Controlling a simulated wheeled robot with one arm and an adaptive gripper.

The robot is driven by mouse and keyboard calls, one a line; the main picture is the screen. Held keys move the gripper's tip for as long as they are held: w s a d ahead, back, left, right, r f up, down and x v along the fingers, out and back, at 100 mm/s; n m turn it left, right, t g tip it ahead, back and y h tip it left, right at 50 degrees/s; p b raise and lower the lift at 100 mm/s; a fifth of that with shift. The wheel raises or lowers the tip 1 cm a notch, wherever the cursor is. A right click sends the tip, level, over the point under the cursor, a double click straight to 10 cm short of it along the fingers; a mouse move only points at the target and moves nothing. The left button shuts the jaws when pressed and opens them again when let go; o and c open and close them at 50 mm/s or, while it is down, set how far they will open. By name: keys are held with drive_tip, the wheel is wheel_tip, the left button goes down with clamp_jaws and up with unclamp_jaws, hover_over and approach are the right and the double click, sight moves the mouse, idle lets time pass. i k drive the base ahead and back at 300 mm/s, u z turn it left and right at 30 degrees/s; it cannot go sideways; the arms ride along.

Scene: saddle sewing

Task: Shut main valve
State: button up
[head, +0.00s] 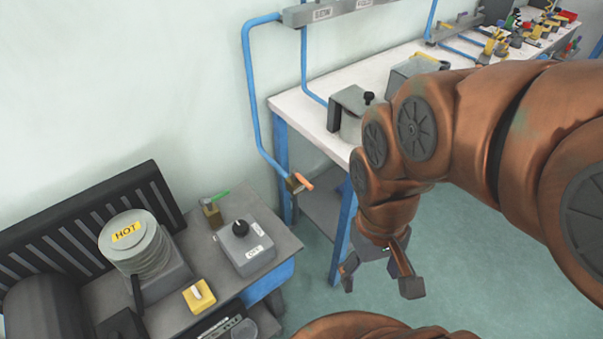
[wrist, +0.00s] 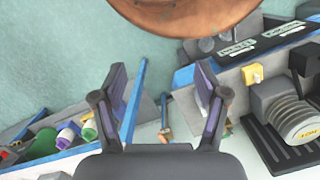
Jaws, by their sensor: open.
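A brass-coloured valve body (head: 295,184) with an orange lever sits at the lower end of the blue wall pipe (head: 249,90), and I take it to be the main valve. Its lever sticks out towards the lower right in the head view. In the wrist view the orange lever (wrist: 165,131) shows beyond and between my fingers, small. My gripper (head: 380,277) is open and empty, pointing down to the right of the valve and apart from it. The open fingers also show in the wrist view (wrist: 161,88). Whether the valve is open or shut I cannot tell.
The white-topped workbench (head: 312,88) with blue legs stands behind my arm. Floor between is clear.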

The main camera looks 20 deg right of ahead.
sight(296, 175)
drive_tip(key=z, duration=0.9)
drive_tip(key=k, duration=0.9)
drive_tip(key=u, duration=1.3)
drive_tip(key=i, duration=0.5)
drive_tip(key=z, duration=0.05)
